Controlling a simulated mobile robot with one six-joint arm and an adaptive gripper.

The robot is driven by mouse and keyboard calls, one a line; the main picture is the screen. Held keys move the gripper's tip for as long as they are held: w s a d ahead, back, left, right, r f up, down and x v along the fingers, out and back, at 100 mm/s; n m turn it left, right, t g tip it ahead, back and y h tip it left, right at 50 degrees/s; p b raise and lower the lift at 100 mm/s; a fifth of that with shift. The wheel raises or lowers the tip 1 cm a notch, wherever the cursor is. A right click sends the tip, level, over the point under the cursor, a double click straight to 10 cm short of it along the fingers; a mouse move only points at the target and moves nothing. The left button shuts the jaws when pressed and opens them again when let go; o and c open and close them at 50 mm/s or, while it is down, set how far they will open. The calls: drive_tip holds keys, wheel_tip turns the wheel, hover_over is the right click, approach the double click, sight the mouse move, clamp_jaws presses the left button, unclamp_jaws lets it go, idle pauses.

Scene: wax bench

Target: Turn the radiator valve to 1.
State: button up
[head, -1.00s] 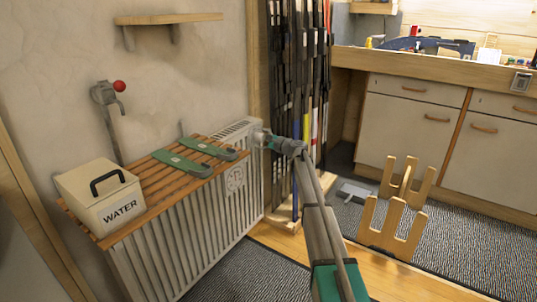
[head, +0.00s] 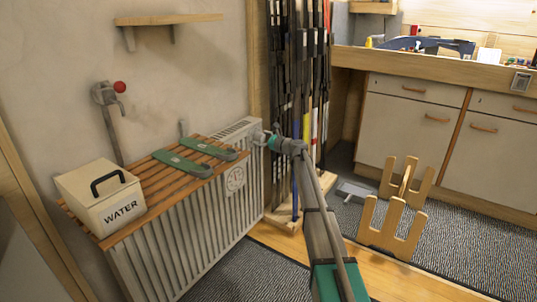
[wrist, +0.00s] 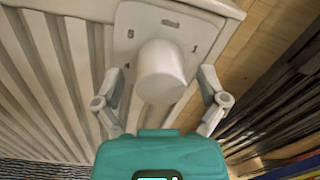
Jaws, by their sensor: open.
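The radiator valve is a plain white round knob (wrist: 160,70) in the wrist view, in front of a pale plate (wrist: 128,20) with small numerals, among them what looks like a 5 on the left. I cannot make out a pointer or the knob's setting. My gripper (wrist: 160,80) is open, one grey finger on each side of the knob, with gaps showing between fingers and knob. In the head view my gripper (head: 262,138) is at the upper right end of the radiator (head: 190,235) and hides most of the valve. A round marked disc (head: 235,180) is on the radiator's front.
A slatted wooden shelf (head: 150,208) on the radiator holds a WATER box (head: 98,200) and green-and-grey tools (head: 208,149). Skis (head: 300,70) stand close behind my gripper. A wooden stand (head: 395,225) is on the floor to the right, before the workbench (head: 430,64).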

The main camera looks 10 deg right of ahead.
drive_tip(key=shift+m, duration=0.7)
drive_tip(key=v, duration=1.4)
drive_tip(key=s+a+r+n+g+h+p, duration=0.2)
drive_tip(key=s+a+r+n+g+p, duration=0.1)
drive_tip(key=s+p, duration=0.6)
drive_tip(key=s+a+r+n+g+h+p, duration=0.1)
drive_tip(key=s+a+r+n+g+p, duration=0.3)
drive_tip(key=s+a+n+p, duration=0.4)
drive_tip(key=s+r+n+p, duration=0.1)
drive_tip(key=s+p, duration=0.1)
drive_tip(key=shift+a+r+n+g+h+p, duration=0.15)
drive_tip(key=shift+a+n+g+h+p, duration=0.15)
drive_tip(key=shift+n+h+p, duration=0.1)
